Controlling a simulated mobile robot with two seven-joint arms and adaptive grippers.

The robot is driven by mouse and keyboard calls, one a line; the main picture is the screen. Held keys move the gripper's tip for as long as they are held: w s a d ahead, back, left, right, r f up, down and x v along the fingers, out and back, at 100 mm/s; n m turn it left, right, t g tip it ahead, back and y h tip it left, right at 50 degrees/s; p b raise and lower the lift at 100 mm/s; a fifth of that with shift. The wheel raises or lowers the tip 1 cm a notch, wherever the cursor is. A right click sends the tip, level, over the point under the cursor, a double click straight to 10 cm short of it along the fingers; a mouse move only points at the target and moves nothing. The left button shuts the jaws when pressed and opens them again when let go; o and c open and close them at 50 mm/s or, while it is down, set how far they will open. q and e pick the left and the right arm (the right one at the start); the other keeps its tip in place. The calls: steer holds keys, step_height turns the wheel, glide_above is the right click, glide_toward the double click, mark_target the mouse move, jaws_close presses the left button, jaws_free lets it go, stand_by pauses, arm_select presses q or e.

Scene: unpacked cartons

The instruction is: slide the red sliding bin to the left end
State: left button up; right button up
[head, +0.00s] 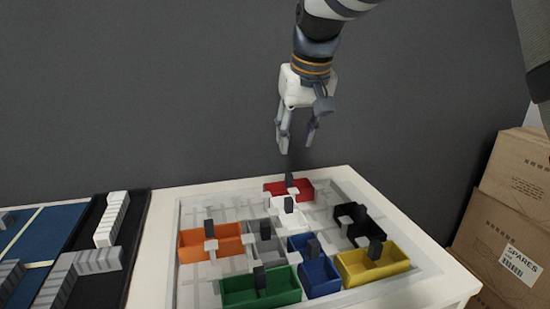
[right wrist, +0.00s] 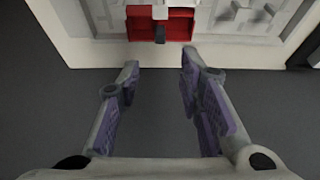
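My left gripper is not in view.
Orange (head: 225,240), green (head: 280,288), blue (head: 318,275), yellow (head: 372,268), black (head: 372,222), white (head: 287,217) and grey (head: 262,238) bins share the board. Cardboard boxes (head: 510,190) stand at the right. A dark tray with grey pieces (head: 110,225) lies at the left.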

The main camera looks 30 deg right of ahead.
mark_target(289, 175)
steer(key=x, duration=1)
steer(key=shift+s+a+f, duration=0.1)
steer(key=shift+s+f, duration=0.15)
steer(key=shift+f, duration=0.3)
jaws_close()
